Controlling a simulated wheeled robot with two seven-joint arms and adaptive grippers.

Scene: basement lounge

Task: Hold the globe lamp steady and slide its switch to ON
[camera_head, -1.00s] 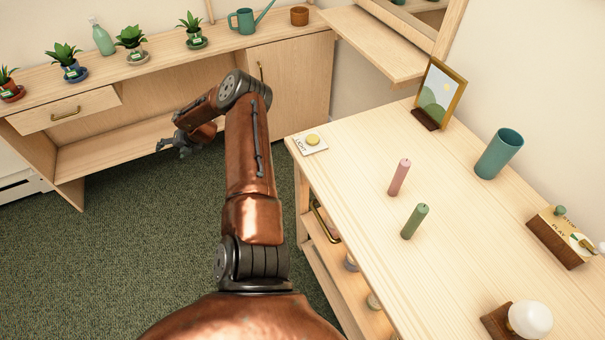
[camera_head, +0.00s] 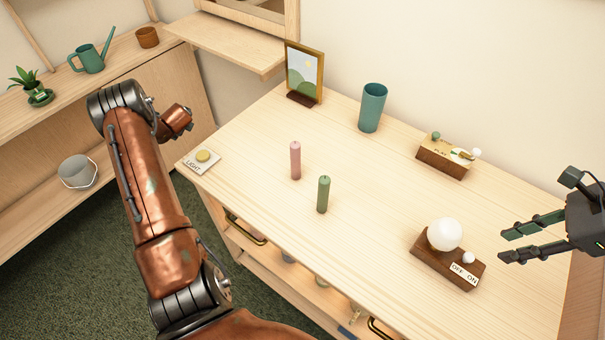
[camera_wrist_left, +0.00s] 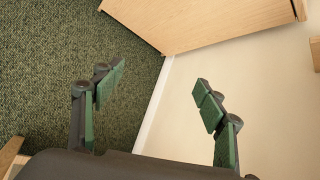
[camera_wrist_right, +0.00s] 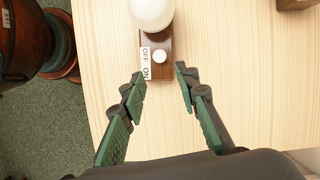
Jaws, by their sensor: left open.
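The globe lamp stands upright on the table, with a white globe (camera_head: 445,234) on a dark wooden base (camera_head: 425,262). Its small white switch knob (camera_head: 468,258) sits by an OFF/ON label (camera_head: 464,274). In the right wrist view, the knob (camera_wrist_right: 159,56) is beside the word OFF. My right gripper (camera_head: 502,247) is open and empty, right of the lamp and apart from it. In the right wrist view its fingertips (camera_wrist_right: 159,73) appear either side of the base's ON end.
On the table (camera_head: 370,270) stand a pink candle (camera_head: 295,160), a green candle (camera_head: 323,194), a teal cup (camera_head: 372,108), a picture frame (camera_head: 304,75), a PLAY box (camera_head: 445,157) and a LIGHT button plate (camera_head: 201,161). A shelf unit (camera_head: 165,75) is at the left. Table around the lamp is clear.

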